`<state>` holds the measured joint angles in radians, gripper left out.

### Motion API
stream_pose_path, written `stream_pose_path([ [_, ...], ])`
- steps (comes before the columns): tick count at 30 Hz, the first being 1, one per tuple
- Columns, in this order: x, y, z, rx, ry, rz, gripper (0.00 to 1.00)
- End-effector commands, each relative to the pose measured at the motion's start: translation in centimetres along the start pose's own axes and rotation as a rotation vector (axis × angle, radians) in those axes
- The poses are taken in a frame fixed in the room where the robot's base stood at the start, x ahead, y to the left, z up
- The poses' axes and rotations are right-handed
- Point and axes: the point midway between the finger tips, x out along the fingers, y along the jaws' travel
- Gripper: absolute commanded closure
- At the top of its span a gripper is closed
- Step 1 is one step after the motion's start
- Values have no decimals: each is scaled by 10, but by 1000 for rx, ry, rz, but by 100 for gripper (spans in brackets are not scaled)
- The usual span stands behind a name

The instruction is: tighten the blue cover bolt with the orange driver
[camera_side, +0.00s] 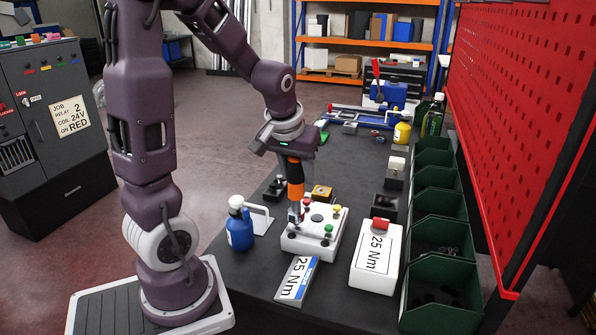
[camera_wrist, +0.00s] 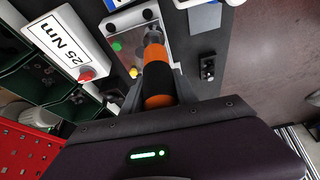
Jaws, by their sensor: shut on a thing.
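My gripper (camera_side: 292,157) is shut on the orange driver (camera_side: 295,182), which points down, close to upright. The driver's orange handle (camera_wrist: 157,78) also shows in the wrist view, with its grey shaft in front. Its lower end is at the left side of the white cover box (camera_side: 325,246), close to the top; I cannot tell whether it touches. Red, yellow and green bolts show on the box, including a green one (camera_side: 328,228). I cannot make out the blue bolt clearly; the driver's end may hide it.
A blue bottle (camera_side: 239,235) stands left of the box. A 25 Nm card (camera_side: 296,281) lies in front. A white 25 Nm block (camera_side: 373,272) with a red button (camera_wrist: 87,75) stands at right, before green bins (camera_side: 440,258). The dark table is freer behind.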

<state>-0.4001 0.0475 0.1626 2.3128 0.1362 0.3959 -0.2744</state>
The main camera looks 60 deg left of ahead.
Motion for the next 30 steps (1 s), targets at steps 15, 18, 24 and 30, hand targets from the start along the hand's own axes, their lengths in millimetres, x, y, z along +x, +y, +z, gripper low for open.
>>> stream_pose_path([
  [15, 5, 0, 2, 0, 1, 0, 100],
  [18, 6, 0, 2, 0, 1, 0, 100],
  [24, 8, 0, 3, 0, 1, 0, 100],
  [30, 10, 0, 4, 0, 2, 0, 100],
])
